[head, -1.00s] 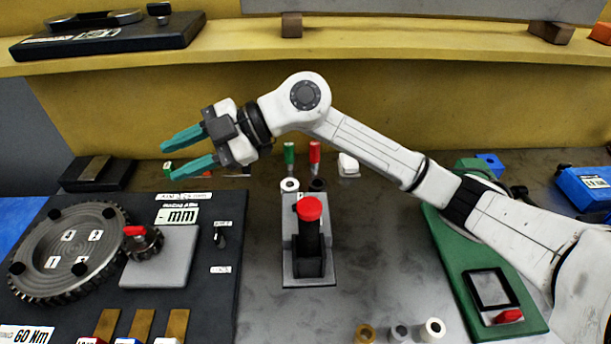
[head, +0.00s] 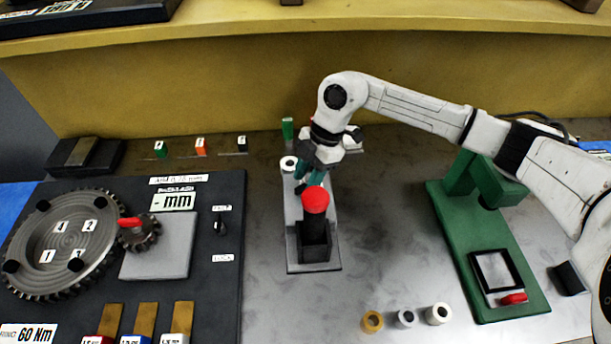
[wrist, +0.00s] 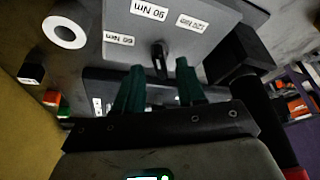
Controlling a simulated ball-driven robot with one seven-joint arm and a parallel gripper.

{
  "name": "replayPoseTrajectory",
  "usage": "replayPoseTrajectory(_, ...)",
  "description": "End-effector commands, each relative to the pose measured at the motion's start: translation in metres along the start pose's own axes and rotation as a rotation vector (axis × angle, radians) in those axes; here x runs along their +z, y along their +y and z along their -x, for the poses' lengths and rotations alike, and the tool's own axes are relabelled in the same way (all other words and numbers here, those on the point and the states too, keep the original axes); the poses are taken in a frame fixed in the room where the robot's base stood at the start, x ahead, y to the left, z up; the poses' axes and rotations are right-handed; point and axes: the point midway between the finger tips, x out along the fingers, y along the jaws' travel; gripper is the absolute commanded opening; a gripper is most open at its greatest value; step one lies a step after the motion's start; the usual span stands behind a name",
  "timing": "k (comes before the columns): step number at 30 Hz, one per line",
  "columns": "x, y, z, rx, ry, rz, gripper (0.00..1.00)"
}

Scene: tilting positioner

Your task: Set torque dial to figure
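The torque dial is a small black knob (wrist: 159,58) on a grey plate in the wrist view. Around it are a 60 Nm label (wrist: 118,38), a 90 Nm label (wrist: 150,11) and a 120 Nm label (wrist: 192,23). The knob's long axis runs up the picture, roughly towards 90 Nm. My gripper (wrist: 158,84) is open, its teal fingers on either side of the knob's near end; contact cannot be told. In the head view my gripper (head: 311,178) points down behind the red-topped black post (head: 316,203), and the dial is hidden. A card (head: 38,334) at lower left reads 60 Nm.
The post stands on a grey base (head: 314,267) close to my gripper. A dark board with a toothed wheel (head: 60,250) lies left, a green press (head: 480,260) right. Several small rings lie in front. A white ring (head: 288,163) is just left of my gripper.

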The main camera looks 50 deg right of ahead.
Motion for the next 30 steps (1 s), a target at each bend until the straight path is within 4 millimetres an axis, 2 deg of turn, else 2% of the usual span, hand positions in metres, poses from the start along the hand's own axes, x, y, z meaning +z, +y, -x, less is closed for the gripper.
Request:
replayPoseTrajectory(5, -0.0007, -0.0001, -0.0113, 0.0, 0.001, 0.002, 0.39)
replayPoseTrajectory(13, -0.0005, 0.0, -0.0125, 0.001, 0.0, 0.002, 0.38)
replayPoseTrajectory(25, -0.0005, 0.0001, -0.0121, 0.001, 0.001, 0.002, 0.0)
replayPoseTrajectory(30, -0.0006, 0.0001, -0.012, 0.001, 0.001, 0.002, 0.0)
